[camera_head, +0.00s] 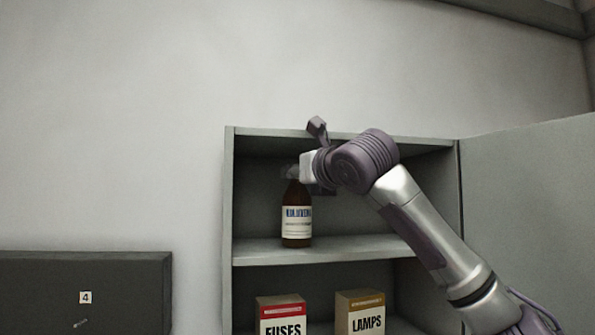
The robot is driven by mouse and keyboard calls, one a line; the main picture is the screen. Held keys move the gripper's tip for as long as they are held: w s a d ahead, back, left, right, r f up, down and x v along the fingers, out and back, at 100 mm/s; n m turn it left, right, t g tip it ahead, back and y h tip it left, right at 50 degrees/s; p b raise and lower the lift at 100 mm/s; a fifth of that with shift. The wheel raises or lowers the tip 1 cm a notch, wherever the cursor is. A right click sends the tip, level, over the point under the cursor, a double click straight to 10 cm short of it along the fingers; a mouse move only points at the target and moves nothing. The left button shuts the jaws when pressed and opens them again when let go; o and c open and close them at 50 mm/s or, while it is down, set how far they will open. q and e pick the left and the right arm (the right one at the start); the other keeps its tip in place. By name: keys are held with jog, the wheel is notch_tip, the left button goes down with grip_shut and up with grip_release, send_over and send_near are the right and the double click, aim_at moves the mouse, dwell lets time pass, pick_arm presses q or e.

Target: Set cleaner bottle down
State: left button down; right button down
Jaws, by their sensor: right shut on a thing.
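The cleaner bottle (297,215) is brown with a white printed label and stands upright in the upper compartment of an open cabinet. Its base appears to be at the level of the shelf (345,248), near the shelf's left part; I cannot tell for sure whether it bears on it. My right gripper (294,173) comes in from the right and is shut on the bottle's top. The gripper hides part of the neck and cap. My left gripper is not in view.
Below the shelf stand a red-topped FUSES box (281,316) and a LAMPS box (360,315). The cabinet door (530,215) stands open at the right. A dark panel (85,290) marked 4 is at the lower left. The shelf right of the bottle is clear.

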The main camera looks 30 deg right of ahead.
jog(key=shift+s+a, duration=0.1)
jog(key=shift+s, duration=0.1)
jog(key=c, duration=1.2)
grip_release()
jog(key=shift+f, duration=0.1)
jog(key=o, duration=0.3)
jog(key=shift+w, duration=0.2)
jog(key=shift+s, duration=0.1)
jog(key=shift+s, duration=0.25)
jog(key=s+b, duration=0.6)
jog(key=s, duration=0.5)
jog(key=shift+s+a, duration=0.15)
jog(key=shift+s, duration=0.1)
